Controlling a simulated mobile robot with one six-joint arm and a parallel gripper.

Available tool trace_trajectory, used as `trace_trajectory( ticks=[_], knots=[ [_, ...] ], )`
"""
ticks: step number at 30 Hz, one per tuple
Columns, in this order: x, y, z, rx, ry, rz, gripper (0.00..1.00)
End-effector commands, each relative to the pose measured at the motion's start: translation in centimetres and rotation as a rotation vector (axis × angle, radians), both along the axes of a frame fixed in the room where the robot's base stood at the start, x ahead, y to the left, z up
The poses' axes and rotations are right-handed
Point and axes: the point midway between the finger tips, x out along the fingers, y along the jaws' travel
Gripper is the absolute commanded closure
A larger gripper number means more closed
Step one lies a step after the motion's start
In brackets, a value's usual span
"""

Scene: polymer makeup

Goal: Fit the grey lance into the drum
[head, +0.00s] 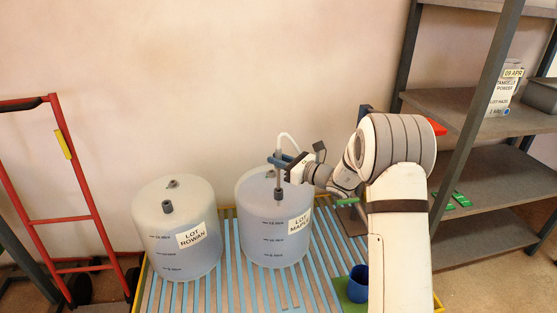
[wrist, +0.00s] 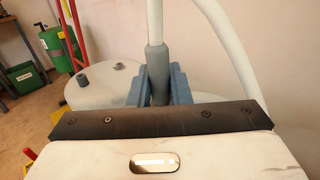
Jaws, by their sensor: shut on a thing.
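My gripper (head: 279,163) is shut on the grey lance (wrist: 156,60), its blue fingers (wrist: 159,85) on either side of the shaft. The lance is upright, with a pale hose curving from its top. It stands over the top of the drum labelled LOT MAPLE (head: 262,226), in line with the dark front neck (head: 278,193). Whether its lower end is inside the neck or just above it, I cannot tell. In the wrist view the gripper body hides the lower end. The drum labelled LOT ROWAN (head: 165,243) stands to the left, with two fittings on top.
Both drums stand on a slatted platform (head: 231,293) with a yellow edge. A blue cup (head: 358,285) sits on a green mat at its right. A red hand truck (head: 77,187) stands left. Grey shelves (head: 465,112) stand close right of my arm.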

Motion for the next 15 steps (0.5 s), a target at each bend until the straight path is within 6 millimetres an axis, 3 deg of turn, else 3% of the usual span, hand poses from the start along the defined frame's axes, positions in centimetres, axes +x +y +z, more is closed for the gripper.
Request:
trace_trajectory(
  ticks=[15],
  knots=[
    [0.0,0.0,-1.4,0.0,0.0,0.0,1.0]
  ],
)
